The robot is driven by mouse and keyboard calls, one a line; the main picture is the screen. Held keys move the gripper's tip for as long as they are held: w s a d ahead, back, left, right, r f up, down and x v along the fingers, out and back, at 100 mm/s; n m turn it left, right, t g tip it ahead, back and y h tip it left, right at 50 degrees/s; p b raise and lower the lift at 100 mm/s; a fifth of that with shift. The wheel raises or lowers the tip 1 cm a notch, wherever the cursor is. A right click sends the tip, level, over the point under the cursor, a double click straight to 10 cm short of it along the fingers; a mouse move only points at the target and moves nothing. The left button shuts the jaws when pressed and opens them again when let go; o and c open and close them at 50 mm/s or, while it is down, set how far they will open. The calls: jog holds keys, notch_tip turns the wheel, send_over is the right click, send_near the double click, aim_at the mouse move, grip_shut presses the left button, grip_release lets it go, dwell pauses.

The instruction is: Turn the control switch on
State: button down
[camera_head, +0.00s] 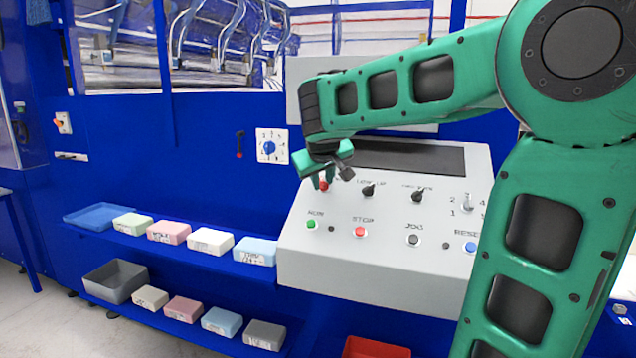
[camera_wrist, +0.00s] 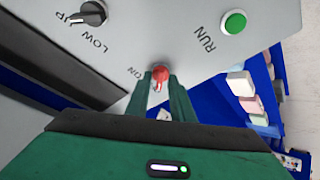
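The control switch is a small red knob (camera_head: 323,185) on the upper left of the grey sloping control panel (camera_head: 330,262). The wrist view shows this red switch (camera_wrist: 160,74) with the word ON printed beside it. My gripper (camera_head: 327,178) is over the switch, pointing down at the panel. In the wrist view my two green fingers (camera_wrist: 160,90) lie on either side of the red knob, with a gap between them. They look open; I cannot tell whether either finger touches the knob. The fingers partly hide the switch in the head view.
Black knobs (camera_head: 368,190) sit to the right of the switch. A green RUN button (camera_head: 311,224) and a red STOP button (camera_head: 360,232) are below. A dark screen (camera_head: 410,157) is above. Shelves with several coloured blocks (camera_head: 210,240) are at the left.

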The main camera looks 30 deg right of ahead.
jog(key=shift+m, duration=0.4)
jog(key=m+h, duration=0.1)
jog(key=m, duration=0.3)
jog(key=shift+w+a, duration=0.1)
jog(key=shift+a, duration=0.05)
jog(key=m+g+h, duration=0.1)
jog(key=m, duration=0.2)
jog(key=shift+a+m+g, duration=0.1)
jog(key=shift+m+g, duration=0.2)
jog(key=shift+m, duration=0.1)
jog(key=m+g+h, duration=0.1)
jog(key=m, duration=0.4)
jog(key=shift+w, duration=0.15)
jog(key=shift+a+m+g, duration=0.1)
jog(key=shift+m+g, duration=0.8)
jog(key=shift+m, duration=1)
jog(key=c, duration=1.9)
grip_release()
jog(key=shift+r, duration=0.1)
